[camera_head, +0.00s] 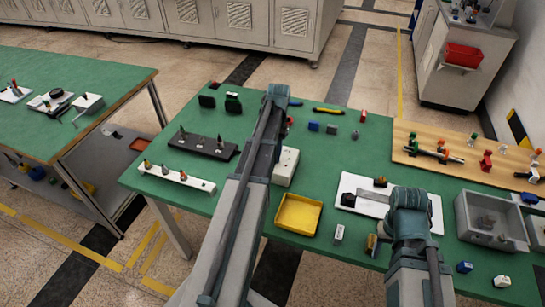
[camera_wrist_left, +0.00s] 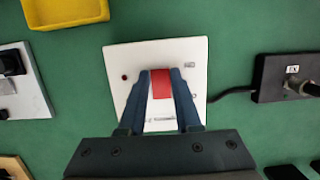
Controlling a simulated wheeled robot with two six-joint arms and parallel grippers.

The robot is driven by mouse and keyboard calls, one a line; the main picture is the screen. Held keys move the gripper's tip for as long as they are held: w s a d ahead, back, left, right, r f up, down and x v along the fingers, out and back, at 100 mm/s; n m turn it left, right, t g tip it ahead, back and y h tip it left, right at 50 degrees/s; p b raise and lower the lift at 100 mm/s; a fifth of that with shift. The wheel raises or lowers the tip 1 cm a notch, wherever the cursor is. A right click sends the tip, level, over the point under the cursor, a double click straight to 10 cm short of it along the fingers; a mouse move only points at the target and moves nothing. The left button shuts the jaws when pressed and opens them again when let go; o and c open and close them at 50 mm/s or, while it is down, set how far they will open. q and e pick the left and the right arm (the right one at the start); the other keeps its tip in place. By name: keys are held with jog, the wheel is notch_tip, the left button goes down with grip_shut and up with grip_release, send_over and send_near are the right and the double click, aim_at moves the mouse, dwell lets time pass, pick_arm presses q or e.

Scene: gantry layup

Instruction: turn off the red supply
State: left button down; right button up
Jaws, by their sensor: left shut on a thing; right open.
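The supply is a white box (camera_head: 286,166) on the green table, partly hidden behind my left arm in the head view. In the left wrist view, its white face (camera_wrist_left: 120,62) shows a red rocker or block (camera_wrist_left: 161,84) near the middle and a small dark red dot to the left. My left gripper (camera_wrist_left: 160,74) is shut with its blue fingers on either side of the red part. Its fingertips are hidden in the head view. My right gripper (camera_head: 406,200) is over the right part of the table, by a white plate (camera_head: 352,185); its fingers are hardly visible.
A yellow tray (camera_head: 299,214) lies in front of the supply. A black strip (camera_head: 203,145) sits left of it; a cable links a black box (camera_wrist_left: 285,77) to the supply. A grey bin (camera_head: 492,220) and wooden board (camera_head: 430,139) are at the right.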

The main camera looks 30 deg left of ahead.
dwell(0.3)
pick_arm(q)
jog(key=c, duration=0.6)
grip_release()
jog(key=shift+r, duration=0.1)
jog(key=p+v, duration=1.3)
jog(key=shift+w+r, duration=0.25)
jog(key=shift+w, duration=0.1)
pick_arm(e)
notch_tip(320, 180, up, 13)
jog(key=shift+r, duration=0.1)
